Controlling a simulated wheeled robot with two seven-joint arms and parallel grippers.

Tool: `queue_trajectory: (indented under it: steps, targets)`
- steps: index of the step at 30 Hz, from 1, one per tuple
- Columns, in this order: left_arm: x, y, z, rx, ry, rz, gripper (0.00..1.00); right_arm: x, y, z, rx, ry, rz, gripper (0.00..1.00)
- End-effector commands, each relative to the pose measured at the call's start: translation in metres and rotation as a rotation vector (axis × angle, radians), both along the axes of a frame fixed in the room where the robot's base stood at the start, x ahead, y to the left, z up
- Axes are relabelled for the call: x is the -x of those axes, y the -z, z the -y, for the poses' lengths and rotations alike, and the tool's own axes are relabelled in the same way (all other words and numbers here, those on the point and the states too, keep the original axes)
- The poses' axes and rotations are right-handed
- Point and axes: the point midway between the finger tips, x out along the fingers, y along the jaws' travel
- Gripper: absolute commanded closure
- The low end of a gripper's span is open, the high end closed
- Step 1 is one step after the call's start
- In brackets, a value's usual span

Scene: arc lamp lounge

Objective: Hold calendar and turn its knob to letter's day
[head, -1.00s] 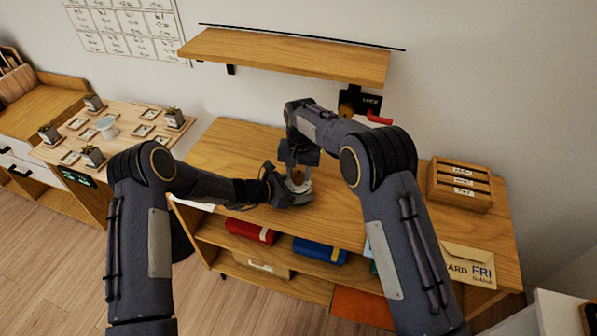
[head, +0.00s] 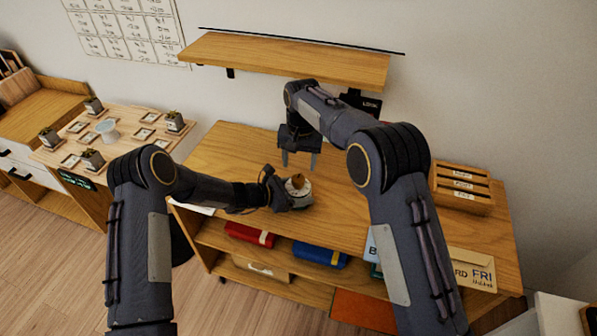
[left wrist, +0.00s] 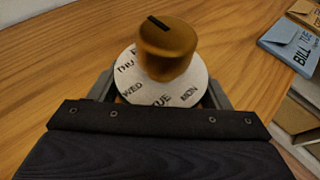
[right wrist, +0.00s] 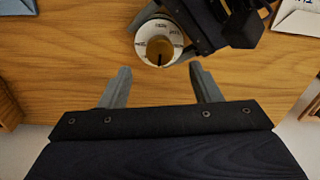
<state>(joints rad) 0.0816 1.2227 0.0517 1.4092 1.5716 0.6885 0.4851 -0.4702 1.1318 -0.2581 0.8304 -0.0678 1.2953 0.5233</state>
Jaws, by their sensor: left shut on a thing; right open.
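The calendar (head: 300,187) is a small round white dial marked with days, with a brown knob (left wrist: 168,52) on top. It stands on the wooden desk. THU, WED, TUE and MON show in the left wrist view; the knob's black mark points away to the upper left there, and its day is unclear. My left gripper (head: 290,194) is shut around the calendar's sides. My right gripper (head: 299,166) is open and empty, above and behind the calendar, apart from the knob. An envelope (head: 470,272) reading FRI lies at the desk's right front. A blue envelope (left wrist: 292,45) reads BILL TUE.
A wooden sorter (head: 461,188) with labelled slots stands at the desk's right. A wall shelf (head: 290,62) and a black LOCK plate (head: 362,100) are behind my right arm. Red (head: 250,234) and blue (head: 320,254) items lie on the shelf below. Bare desk lies left of the calendar.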

Motion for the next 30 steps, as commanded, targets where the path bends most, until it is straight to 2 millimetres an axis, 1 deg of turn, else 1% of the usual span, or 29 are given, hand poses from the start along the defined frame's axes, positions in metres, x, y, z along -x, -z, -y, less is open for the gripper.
queue_trajectory:
  steps: [1, 3, 6, 9, 14, 26, 27, 30]
  targets:
    - [0.0, 0.0, 0.0, 0.001, 0.0, 0.0, 0.65, -0.001, -0.013, 0.0, -0.002, 0.0, 0.004, 0.43]
    - [0.0, 0.0, 0.0, 0.001, 0.0, 0.0, 0.65, 0.0, -0.026, 0.0, -0.002, -0.001, 0.003, 0.43]
    - [0.0, 0.0, 0.0, 0.001, 0.0, 0.0, 0.65, 0.0, -0.042, 0.001, -0.001, -0.001, 0.002, 0.43]
    - [0.0, -0.001, 0.0, 0.001, 0.0, 0.0, 0.65, 0.0, -0.052, 0.001, -0.001, -0.001, 0.001, 0.43]
    - [0.0, -0.001, 0.0, 0.001, 0.0, 0.0, 0.65, 0.0, -0.059, 0.002, -0.001, 0.0, 0.001, 0.43]
    - [0.0, -0.001, 0.0, 0.001, 0.0, 0.0, 0.65, 0.0, -0.059, 0.002, 0.0, 0.0, 0.0, 0.43]
    - [0.0, -0.001, 0.0, 0.002, 0.0, 0.001, 0.26, 0.0, -0.059, 0.002, 0.0, 0.0, 0.0, 0.43]
    - [0.0, -0.001, 0.0, 0.001, 0.0, 0.0, 0.13, 0.0, -0.059, 0.002, 0.0, 0.0, 0.0, 0.43]
